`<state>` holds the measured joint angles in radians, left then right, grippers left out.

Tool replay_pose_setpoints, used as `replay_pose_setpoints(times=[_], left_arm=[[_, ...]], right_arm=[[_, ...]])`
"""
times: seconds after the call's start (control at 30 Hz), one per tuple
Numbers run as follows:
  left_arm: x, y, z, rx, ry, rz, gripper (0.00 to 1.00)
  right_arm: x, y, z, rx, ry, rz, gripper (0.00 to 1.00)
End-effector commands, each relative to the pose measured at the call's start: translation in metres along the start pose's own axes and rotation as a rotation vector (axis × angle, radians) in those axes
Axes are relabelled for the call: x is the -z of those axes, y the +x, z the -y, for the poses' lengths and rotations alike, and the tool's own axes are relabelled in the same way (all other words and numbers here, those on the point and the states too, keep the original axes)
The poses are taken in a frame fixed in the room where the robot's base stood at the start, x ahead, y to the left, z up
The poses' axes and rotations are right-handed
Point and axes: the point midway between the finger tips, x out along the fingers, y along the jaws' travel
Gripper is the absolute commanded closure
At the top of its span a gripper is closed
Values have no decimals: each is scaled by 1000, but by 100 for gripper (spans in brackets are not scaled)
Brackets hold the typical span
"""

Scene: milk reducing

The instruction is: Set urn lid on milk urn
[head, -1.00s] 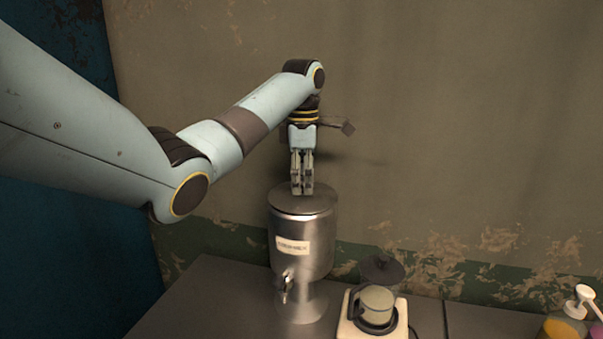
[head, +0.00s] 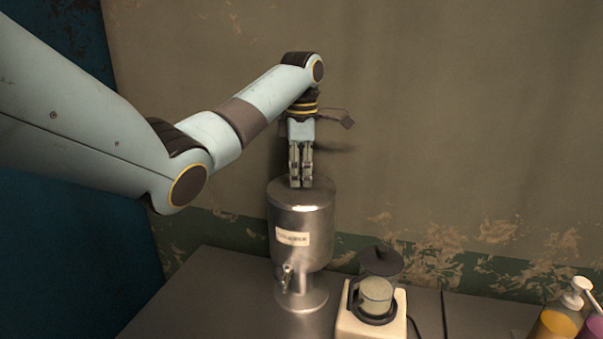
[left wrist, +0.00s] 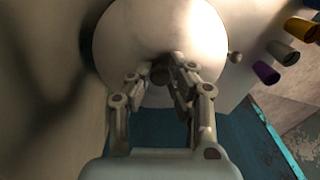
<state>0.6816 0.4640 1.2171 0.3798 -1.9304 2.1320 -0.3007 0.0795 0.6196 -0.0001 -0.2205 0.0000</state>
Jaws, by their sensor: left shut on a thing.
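The milk urn (head: 302,255) is a steel vessel with a pale label and a front tap, upright on the counter. The round steel urn lid (head: 318,188) lies on top of the urn, its rim roughly in line with the urn's wall. I cannot tell if it is fully seated. My left gripper (head: 301,184) points straight down over the lid's middle. In the left wrist view the lid (left wrist: 150,30) fills the upper middle, and the gripper (left wrist: 162,74) is shut on its dark knob, partly hidden by the fingers. My right gripper is out of view.
A cream appliance with a glass jug (head: 375,296) and dark lid stands just right of the urn. Pump bottles (head: 560,318) are at the far right. A wall stands close behind. The counter (head: 215,290) left of the urn is clear.

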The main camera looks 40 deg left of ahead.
Motion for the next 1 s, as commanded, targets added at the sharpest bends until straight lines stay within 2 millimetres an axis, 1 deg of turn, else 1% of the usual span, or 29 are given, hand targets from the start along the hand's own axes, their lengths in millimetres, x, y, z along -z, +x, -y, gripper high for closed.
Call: replay_pose_setpoints(times=[0.27,0.3,0.5,0.67,0.7,0.87,1.0], left_arm=[[0,1,0,0,0,0,100],[0,1,0,0,0,0,80],[0,1,0,0,0,0,55],[0,1,0,0,0,0,55],[0,1,0,0,0,0,53],[0,1,0,0,0,0,32],[0,1,0,0,0,0,32]], right_arm=[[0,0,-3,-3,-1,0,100],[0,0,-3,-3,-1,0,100],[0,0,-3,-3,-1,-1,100],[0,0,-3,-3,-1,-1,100],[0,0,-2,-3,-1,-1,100],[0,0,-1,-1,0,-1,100],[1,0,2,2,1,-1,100]])
